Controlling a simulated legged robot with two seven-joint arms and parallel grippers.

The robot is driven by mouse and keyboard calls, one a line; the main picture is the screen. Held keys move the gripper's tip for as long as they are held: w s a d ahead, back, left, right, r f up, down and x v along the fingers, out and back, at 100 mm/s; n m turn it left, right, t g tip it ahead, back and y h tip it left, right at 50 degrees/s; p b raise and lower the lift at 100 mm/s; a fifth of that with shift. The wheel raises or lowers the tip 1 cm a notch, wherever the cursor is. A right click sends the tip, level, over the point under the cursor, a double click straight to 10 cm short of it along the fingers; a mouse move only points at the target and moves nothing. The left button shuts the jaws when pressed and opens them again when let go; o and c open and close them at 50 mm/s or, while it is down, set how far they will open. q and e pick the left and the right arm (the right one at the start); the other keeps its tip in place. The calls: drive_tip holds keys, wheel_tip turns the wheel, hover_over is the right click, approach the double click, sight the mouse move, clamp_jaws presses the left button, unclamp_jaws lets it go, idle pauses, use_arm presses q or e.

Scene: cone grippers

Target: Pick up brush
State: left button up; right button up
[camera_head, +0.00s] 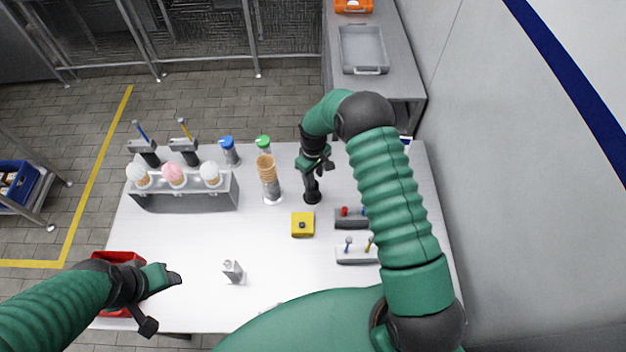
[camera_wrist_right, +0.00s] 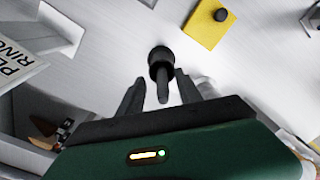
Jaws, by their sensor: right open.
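My right gripper (camera_head: 316,168) is over the back middle of the table, above a dark upright object (camera_head: 312,191) with a round base. In the right wrist view this black object (camera_wrist_right: 160,62) has a round body and a slim part that reaches between the two fingers. The gripper (camera_wrist_right: 158,92) is open, and its fingers stand either side with gaps. I cannot tell for sure whether this object is the brush. My left gripper (camera_head: 164,283) is over the table's front left, near a red bin (camera_head: 118,257); its jaw state is unclear.
A yellow block (camera_head: 302,226) lies just in front of the dark object. A cone stack (camera_head: 268,172) stands to its left. A grey rack (camera_head: 185,195) with ice cream cones is further left. Small grey holders (camera_head: 355,255) stand to the right. The table's front middle is mostly clear.

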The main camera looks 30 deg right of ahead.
drive_tip(key=shift+a+f, duration=0.1)
drive_tip(key=shift+f, duration=0.5)
drive_tip(key=shift+a+f, duration=0.1)
drive_tip(key=shift+f, duration=0.2)
drive_tip(key=shift+w+f, duration=0.1)
drive_tip(key=shift+w, duration=0.1)
drive_tip(key=shift+s, duration=0.1)
clamp_jaws()
